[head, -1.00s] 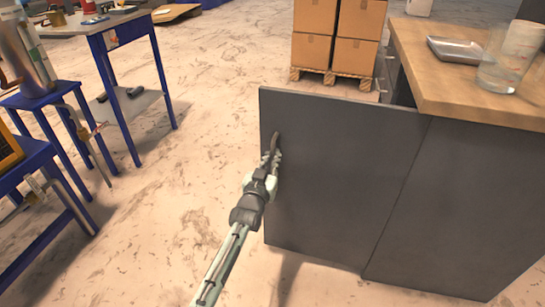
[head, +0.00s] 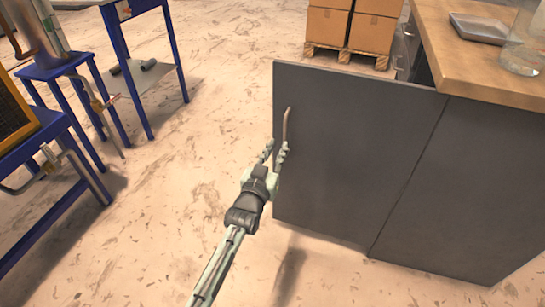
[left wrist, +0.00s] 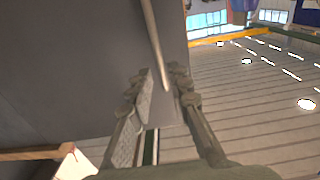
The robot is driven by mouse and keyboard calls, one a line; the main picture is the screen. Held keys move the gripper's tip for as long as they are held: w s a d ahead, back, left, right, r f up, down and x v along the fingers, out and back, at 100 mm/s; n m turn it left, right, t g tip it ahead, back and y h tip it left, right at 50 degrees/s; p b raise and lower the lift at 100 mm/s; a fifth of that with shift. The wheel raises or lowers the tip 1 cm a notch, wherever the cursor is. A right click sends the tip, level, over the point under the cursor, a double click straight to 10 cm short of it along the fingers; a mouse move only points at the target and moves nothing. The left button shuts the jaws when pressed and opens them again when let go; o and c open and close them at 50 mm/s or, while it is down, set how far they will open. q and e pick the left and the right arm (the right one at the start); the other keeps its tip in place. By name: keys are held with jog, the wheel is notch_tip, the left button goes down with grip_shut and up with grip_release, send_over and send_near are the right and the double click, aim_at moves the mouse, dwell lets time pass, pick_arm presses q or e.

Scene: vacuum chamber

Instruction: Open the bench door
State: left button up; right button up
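The dark grey bench door (head: 340,150) stands swung out from the bench (head: 460,190), its free edge toward the left. A thin metal bar handle (head: 286,124) is fixed upright near that free edge. My left gripper (head: 274,150) is at the handle's lower end with its two fingers spread and nothing gripped. In the left wrist view the open fingers (left wrist: 162,78) show with the handle (left wrist: 154,38) running down between and past their tips. I cannot tell whether a finger touches it. My right gripper is not in view.
The bench's wooden top (head: 470,70) carries a grey tray (head: 480,28) and a clear glass vessel (head: 524,50). Cardboard boxes on a pallet (head: 345,52) stand behind. Blue-legged tables (head: 60,70) are at the left. The floor (head: 200,140) between is clear.

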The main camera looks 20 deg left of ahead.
pick_arm(q)
jog(key=s, duration=0.4)
jog(key=shift+a, duration=0.1)
jog(key=s+a+f+g, duration=0.5)
jog(key=s+f+g, duration=0.2)
jog(key=s+f, duration=0.4)
jog(key=s+a+f+g+y, duration=0.1)
jog(key=s+a+f+g, duration=0.2)
jog(key=s, duration=0.6)
jog(key=s+a+f+g+y, duration=0.1)
jog(key=s+a+f+g, duration=0.3)
jog(key=s, duration=0.6)
jog(key=shift+f+m+g+y, duration=0.3)
jog(key=shift+m+g, duration=0.1)
jog(key=shift+g, duration=0.1)
